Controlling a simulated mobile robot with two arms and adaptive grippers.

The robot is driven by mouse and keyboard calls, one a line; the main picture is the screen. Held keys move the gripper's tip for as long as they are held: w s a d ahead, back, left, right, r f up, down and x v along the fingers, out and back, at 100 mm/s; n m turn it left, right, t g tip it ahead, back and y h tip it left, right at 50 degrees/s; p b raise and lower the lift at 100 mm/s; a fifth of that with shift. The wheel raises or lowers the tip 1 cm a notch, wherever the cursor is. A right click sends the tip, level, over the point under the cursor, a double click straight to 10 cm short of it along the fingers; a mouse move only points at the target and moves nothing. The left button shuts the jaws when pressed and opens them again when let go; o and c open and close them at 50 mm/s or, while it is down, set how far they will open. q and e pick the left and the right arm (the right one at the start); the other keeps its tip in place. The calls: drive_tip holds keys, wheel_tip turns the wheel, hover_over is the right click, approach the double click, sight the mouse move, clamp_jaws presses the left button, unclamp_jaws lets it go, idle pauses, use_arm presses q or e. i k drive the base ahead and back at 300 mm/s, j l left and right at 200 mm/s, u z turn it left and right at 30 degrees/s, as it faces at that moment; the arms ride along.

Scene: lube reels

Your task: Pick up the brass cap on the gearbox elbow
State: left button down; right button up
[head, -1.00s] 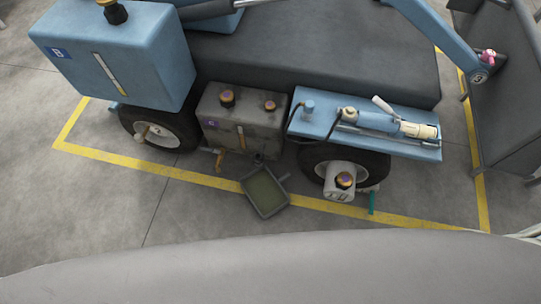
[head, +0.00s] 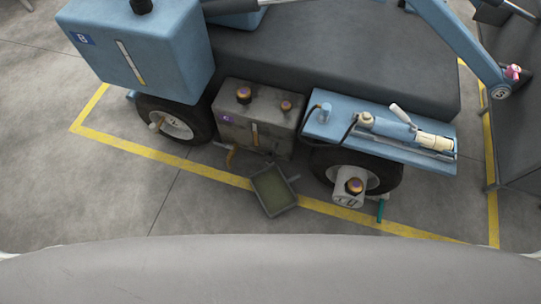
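A pale gearbox (head: 347,200) sits at the hub of the right wheel, with lettering on its front. A dark round cap (head: 354,186) with an orange and purple top is on it; the elbow itself is too small to make out clearly. Similar caps stand on the grey-brown tank, a left one (head: 243,95) and a right one (head: 286,105). A brass-coloured bent piece (head: 232,156) hangs below the tank's left side. Neither of my grippers is in view.
A blue tank marked B (head: 135,55) stands left of the grey-brown tank (head: 256,140). A blue shelf (head: 400,155) carries a cylindrical tool. A shallow drip tray (head: 274,212) lies on the floor by the yellow line. A dark panel stands at right.

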sight(286, 106)
drive_tip(key=i+j, duration=0.25)
drive_tip(key=j, duration=0.15)
drive_tip(key=i+j, duration=0.2)
drive_tip(key=j, duration=0.15)
drive_tip(key=i+j+z, duration=0.1)
drive_tip(key=i+j, duration=0.15)
drive_tip(key=j, duration=0.15)
drive_tip(key=i+j, duration=0.2)
drive_tip(key=j, duration=0.2)
